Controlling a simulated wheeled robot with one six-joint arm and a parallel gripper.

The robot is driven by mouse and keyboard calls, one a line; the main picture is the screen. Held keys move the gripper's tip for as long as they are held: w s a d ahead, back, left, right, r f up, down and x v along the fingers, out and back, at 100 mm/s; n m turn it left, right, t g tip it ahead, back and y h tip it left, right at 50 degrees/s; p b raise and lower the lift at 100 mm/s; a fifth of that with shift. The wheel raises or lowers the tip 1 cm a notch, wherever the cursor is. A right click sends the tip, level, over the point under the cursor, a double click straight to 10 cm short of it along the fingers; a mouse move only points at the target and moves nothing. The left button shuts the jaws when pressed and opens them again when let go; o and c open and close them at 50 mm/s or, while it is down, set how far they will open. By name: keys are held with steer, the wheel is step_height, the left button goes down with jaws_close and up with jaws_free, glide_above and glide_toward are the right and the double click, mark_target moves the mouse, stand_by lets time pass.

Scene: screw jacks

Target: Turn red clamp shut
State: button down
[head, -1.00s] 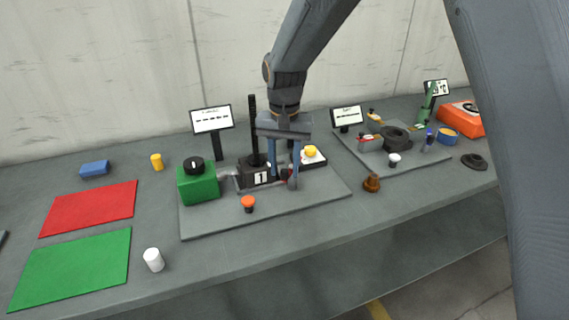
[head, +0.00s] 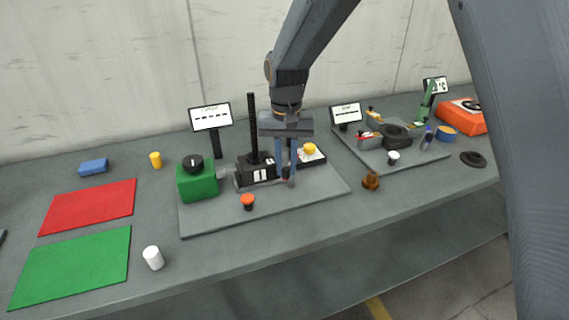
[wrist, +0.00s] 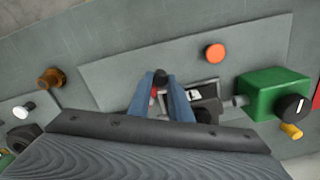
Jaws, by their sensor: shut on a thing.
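The red clamp shows only as a small red part with a dark end (wrist: 153,98) between my gripper's fingers in the wrist view. It sits beside the black block (head: 257,170) with a white marked plate, on the grey board. My gripper (head: 287,182) points down at this block's right side, its two blue fingers shut on the clamp's handle. The fingertips also show in the wrist view (wrist: 160,82). The fingers hide most of the clamp, so I cannot tell how far it is turned.
A green box with a black knob (head: 197,180) stands left of the block. An orange-red button (head: 248,201) is in front, and a yellow button (head: 309,149) is behind to the right. A black post (head: 253,130) rises close to my gripper. The board's front right is clear.

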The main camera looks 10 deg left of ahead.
steer(key=w+d+n+b, duration=0.1)
steer(key=w+d+n, duration=0.3)
steer(key=n, duration=1.2)
steer(key=shift+d+r, duration=0.15)
steer(key=shift+d, duration=0.6)
steer(key=shift+w+n, duration=0.1)
steer(key=shift+n, duration=0.2)
steer(key=c, duration=1.6)
jaws_free()
steer(key=shift+r+b, duration=1.35)
steer(key=shift+r, duration=2.5)
